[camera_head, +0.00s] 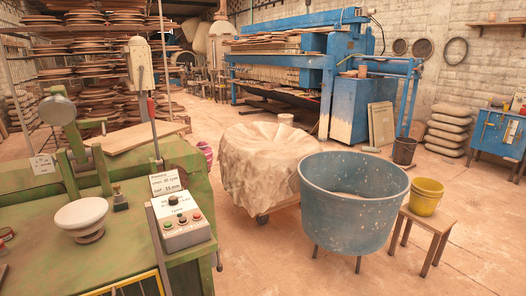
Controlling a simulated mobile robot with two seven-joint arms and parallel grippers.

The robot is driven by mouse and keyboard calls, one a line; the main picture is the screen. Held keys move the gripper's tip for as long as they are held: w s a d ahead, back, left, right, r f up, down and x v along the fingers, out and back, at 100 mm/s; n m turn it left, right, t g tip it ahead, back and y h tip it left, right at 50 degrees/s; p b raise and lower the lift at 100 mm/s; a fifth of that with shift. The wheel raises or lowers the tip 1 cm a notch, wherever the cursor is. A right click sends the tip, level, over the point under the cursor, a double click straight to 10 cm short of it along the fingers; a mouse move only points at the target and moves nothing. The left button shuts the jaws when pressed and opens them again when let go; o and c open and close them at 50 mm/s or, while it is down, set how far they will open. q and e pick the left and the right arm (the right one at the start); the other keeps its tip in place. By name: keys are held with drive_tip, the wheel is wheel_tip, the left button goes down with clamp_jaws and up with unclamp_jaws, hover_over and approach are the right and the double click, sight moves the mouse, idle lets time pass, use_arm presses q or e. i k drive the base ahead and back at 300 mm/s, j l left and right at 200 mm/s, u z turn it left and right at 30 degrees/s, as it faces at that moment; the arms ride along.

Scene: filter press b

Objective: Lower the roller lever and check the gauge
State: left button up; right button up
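A green machine (130,240) stands at the left front. On it is a grey round roller-like head (57,109) on a green bracket, raised above the bench. A thin dark upright rod with a red part (151,108) rises beside a beige housing (140,65); I cannot tell whether this is the roller lever. A white bowl-shaped piece (82,215) sits on a round support below. No gauge dial is clearly readable. A control box (183,220) with a knob and coloured buttons stands at the machine's right edge, a printed label (165,183) above it. Neither gripper is in view.
A cloth-covered load (265,165) and a large blue tub (352,205) stand right of the machine. A yellow bucket (426,196) sits on a wooden stool (423,227). A blue filter press (300,70) is behind. Floor is open at the lower right.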

sight(150, 101)
drive_tip(key=i+l, duration=0.2)
drive_tip(key=i, duration=0.25)
drive_tip(key=i+l, duration=0.15)
drive_tip(key=i, duration=0.3)
drive_tip(key=i+l, duration=0.2)
drive_tip(key=i, duration=0.2)
drive_tip(key=i+l, duration=0.2)
drive_tip(key=i, duration=0.25)
drive_tip(key=i+l+u, duration=0.1)
drive_tip(key=i, duration=0.35)
